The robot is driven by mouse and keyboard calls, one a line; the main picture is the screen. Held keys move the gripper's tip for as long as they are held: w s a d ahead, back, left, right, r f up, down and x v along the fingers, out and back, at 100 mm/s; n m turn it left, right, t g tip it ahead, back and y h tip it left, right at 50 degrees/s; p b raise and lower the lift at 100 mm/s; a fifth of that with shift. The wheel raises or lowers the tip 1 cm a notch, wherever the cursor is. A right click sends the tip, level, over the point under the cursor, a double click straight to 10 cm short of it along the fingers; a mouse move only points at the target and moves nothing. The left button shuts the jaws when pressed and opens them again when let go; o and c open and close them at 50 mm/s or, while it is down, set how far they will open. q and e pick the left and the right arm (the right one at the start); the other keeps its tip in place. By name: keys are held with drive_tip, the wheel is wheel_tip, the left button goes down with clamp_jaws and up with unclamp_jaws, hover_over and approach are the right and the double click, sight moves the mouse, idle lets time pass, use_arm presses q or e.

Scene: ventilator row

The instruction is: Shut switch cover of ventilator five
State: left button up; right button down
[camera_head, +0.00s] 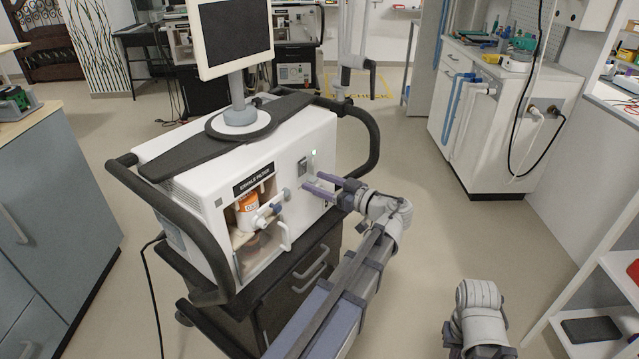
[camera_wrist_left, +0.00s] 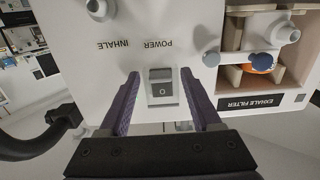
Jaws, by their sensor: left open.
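The ventilator (camera_head: 240,165) is a white box on a dark cart, with a screen on top. On its front panel is the power switch (camera_wrist_left: 162,92), a dark rocker marked O, with a grey piece (camera_wrist_left: 161,74) at one edge that may be its cover; I cannot tell the cover's exact pose. My left gripper (camera_head: 316,184) is open and empty at the panel, just below the switch area in the head view. In the left wrist view its two purple fingers (camera_wrist_left: 160,80) stand either side of the switch, apart from it. My right gripper is not in view.
The exhale filter bay (camera_head: 250,215) and its hose ports are left of the switch. A black handle rail (camera_head: 372,140) curves around the right side. A white cabinet (camera_head: 480,130) stands at the right, a grey cabinet (camera_head: 50,210) at the left.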

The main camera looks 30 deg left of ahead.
use_arm(q)
drive_tip(key=d, duration=0.7)
drive_tip(key=shift+s+d+r, duration=0.15)
drive_tip(key=shift+s+d, duration=0.2)
drive_tip(key=shift+d, duration=0.05)
drive_tip(key=s+d+f+m+h, duration=0.4)
drive_tip(key=d+f+m+h, duration=0.15)
drive_tip(key=f, duration=0.25)
drive_tip(key=s+d+f+m+h, duration=0.3)
drive_tip(key=d+f+m+h, duration=0.15)
drive_tip(key=f+m, duration=0.2)
drive_tip(key=s+d+f+m+g+h, duration=0.1)
drive_tip(key=s+d+f+m+h, duration=0.25)
drive_tip(key=d, duration=0.35)
drive_tip(key=s+d+f+m+g+h, duration=0.1)
drive_tip(key=s+d+f+m+h, duration=0.15)
drive_tip(key=s+d+m, duration=0.3)
wheel_tip(320, 180, up, 26)
drive_tip(key=d+p, duration=0.1)
drive_tip(key=p, duration=2.6)
drive_tip(key=shift+w+d, duration=0.2)
drive_tip(key=shift+d, duration=0.2)
drive_tip(key=shift+r, duration=0.1)
